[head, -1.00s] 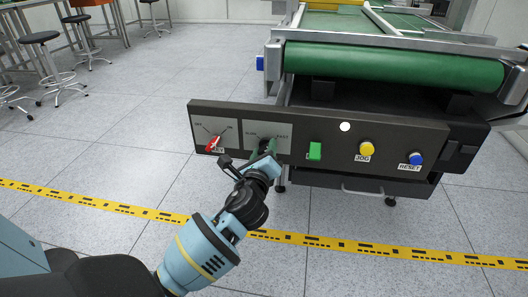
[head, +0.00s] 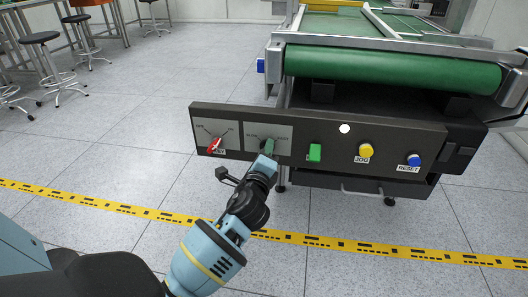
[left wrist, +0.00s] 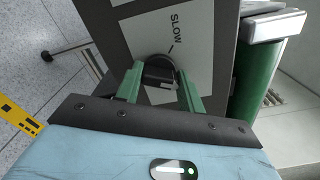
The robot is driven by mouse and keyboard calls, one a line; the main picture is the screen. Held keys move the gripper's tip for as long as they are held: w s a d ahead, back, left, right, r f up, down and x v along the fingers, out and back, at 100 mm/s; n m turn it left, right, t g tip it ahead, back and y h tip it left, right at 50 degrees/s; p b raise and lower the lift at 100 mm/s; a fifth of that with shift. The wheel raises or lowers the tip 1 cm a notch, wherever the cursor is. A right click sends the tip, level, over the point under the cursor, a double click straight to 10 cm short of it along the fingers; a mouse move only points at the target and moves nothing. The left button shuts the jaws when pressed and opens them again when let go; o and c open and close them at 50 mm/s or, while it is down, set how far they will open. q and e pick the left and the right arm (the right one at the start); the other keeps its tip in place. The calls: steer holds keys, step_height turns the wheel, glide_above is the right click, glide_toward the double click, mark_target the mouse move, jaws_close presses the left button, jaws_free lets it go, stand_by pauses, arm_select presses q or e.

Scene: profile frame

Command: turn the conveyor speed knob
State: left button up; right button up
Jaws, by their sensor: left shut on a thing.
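The conveyor speed knob (left wrist: 158,70) is dark and round, on a light plate (left wrist: 198,40) marked SLOW in the left wrist view. In the head view its plate (head: 284,131) is the second from the left on the dark control panel, and the gripper mostly hides the knob. My left gripper (head: 268,148) is at the knob, with its green fingers on either side of it. In the left wrist view the gripper (left wrist: 160,77) is shut on the knob. Any pointer mark on the knob is hard to make out. My right gripper is not in view.
Left of the knob is a red switch (head: 215,145). To its right are a green button (head: 314,152), a yellow JOG button (head: 365,150) and a blue RESET button (head: 414,159). The green conveyor belt (head: 390,70) is above. Floor before the panel is clear.

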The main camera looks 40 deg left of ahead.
arm_select(q)
steer(key=shift+d+f+n, duration=0.1)
steer(key=shift+f+n, duration=0.05)
steer(key=shift+n, duration=7.55)
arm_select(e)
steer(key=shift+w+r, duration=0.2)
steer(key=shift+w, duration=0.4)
arm_select(q)
steer(key=o, duration=0.9)
steer(key=shift+o, duration=0.5)
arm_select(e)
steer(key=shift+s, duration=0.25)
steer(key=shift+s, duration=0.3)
